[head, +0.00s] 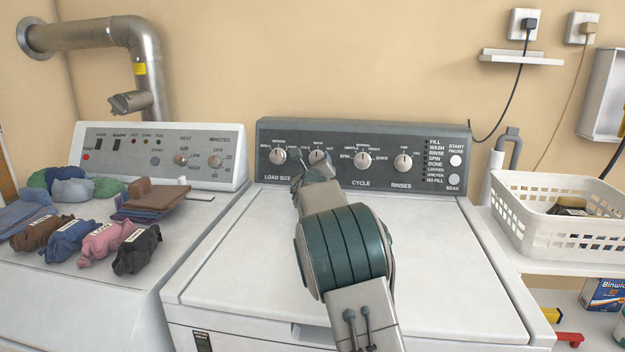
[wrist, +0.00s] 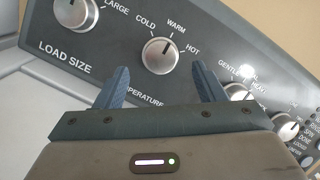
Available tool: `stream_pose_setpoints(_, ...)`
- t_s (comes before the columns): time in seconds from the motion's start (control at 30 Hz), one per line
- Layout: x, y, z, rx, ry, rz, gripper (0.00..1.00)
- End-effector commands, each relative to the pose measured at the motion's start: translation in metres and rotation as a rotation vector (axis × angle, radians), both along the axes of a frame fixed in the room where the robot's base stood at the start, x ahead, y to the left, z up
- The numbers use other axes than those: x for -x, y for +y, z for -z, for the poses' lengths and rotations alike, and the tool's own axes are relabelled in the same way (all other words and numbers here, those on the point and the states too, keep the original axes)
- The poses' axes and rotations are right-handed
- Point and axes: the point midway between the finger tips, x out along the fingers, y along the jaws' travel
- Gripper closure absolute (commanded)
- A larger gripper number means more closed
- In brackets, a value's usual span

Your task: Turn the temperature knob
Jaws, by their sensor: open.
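The temperature knob (head: 317,157) is on the dark control panel of the washer, second from the left. In the wrist view the temperature knob (wrist: 159,56) is a round silver dial with its pointer line toward the upper right, near WARM. COLD, WARM and HOT are printed around it. My gripper (wrist: 162,85) is open, its two blue fingers apart on either side below the knob, with no contact visible. In the head view my gripper (head: 308,172) is in front of the panel, and my arm covers part of the washer lid. The TEMPERATURE label is partly hidden.
The load size knob (head: 278,156) is left of it, and the cycle knob (head: 362,157) and rinses knob (head: 403,162) are right. A dryer (head: 150,215) with folded clothes and bundles stands left. A white basket (head: 562,225) stands right. The lid (head: 440,260) is clear.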

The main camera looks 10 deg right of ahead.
Motion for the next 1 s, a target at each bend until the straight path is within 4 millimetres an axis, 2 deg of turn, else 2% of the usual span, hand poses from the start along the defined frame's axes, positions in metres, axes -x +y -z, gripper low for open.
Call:
stream_pose_setpoints(0.3,0.054,0.012,0.000,-0.003,0.000,-0.002,0.36)
stream_pose_setpoints(0.5,0.079,0.017,0.000,-0.001,0.000,-0.002,0.36)
stream_pose_setpoints(0.7,0.090,0.019,0.001,0.000,0.000,-0.001,0.36)
stream_pose_setpoints(1.0,0.091,0.019,0.001,-0.001,0.000,-0.001,0.36)
